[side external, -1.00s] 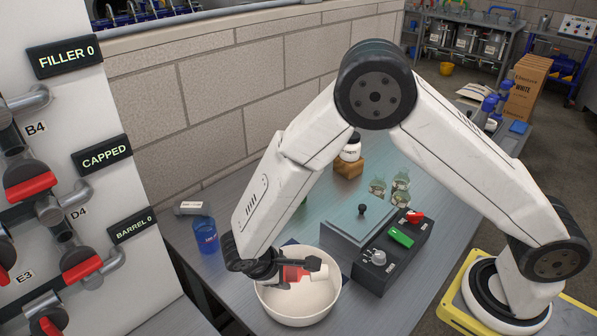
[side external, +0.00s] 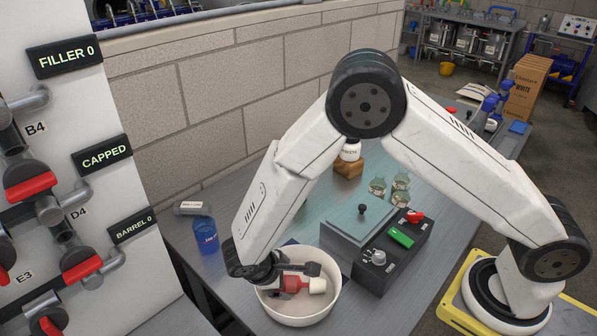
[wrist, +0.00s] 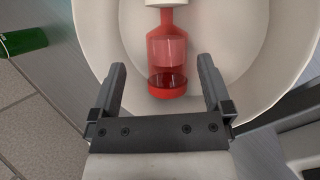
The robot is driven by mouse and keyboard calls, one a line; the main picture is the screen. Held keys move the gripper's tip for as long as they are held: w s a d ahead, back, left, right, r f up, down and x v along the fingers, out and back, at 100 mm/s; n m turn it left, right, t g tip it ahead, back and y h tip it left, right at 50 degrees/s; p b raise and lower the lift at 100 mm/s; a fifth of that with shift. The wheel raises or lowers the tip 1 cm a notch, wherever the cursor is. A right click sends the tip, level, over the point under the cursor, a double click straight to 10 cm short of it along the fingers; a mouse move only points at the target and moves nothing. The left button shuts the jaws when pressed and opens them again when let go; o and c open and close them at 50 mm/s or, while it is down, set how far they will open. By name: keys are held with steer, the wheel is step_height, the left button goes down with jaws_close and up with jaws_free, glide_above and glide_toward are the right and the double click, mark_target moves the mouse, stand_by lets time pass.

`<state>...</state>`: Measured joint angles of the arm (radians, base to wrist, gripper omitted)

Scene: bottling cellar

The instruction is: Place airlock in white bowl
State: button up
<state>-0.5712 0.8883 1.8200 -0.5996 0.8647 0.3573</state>
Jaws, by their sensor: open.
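The airlock (wrist: 167,58) is a red, see-through piece with a white end. It lies inside the white bowl (wrist: 110,35), seen from above in the wrist view. In the side view the airlock (side external: 296,284) shows within the rim of the bowl (side external: 300,318), partly hidden by my gripper (side external: 290,272). In the wrist view my gripper (wrist: 161,80) is open, with one finger to each side of the airlock's red base and clear space between fingers and airlock. My fingers are over the near part of the bowl.
A grey box with a dark control panel (side external: 395,250) stands close to the bowl's right. A blue cup (side external: 204,235) stands to the left.

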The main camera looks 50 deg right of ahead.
mark_target(289, 279)
steer(key=shift+r, duration=0.1)
stand_by(0.3)
steer(key=shift+r, duration=3.45)
steer(key=shift+s+d+r, duration=0.15)
steer(key=shift+d+r, duration=0.15)
steer(key=shift+d, duration=0.3)
steer(key=s+d+r+m+t+y, duration=0.1)
steer(key=s+d+r+m+y, duration=0.2)
steer(key=d, duration=0.3)
steer(key=s+d+r+m+t+y, duration=0.1)
steer(key=s+d+r+m+y, duration=0.2)
steer(key=d, duration=0.4)
steer(key=shift+s+r+m+t, duration=0.4)
steer(key=shift+s+r+m, duration=0.05)
steer(key=shift+s+m, duration=0.5)
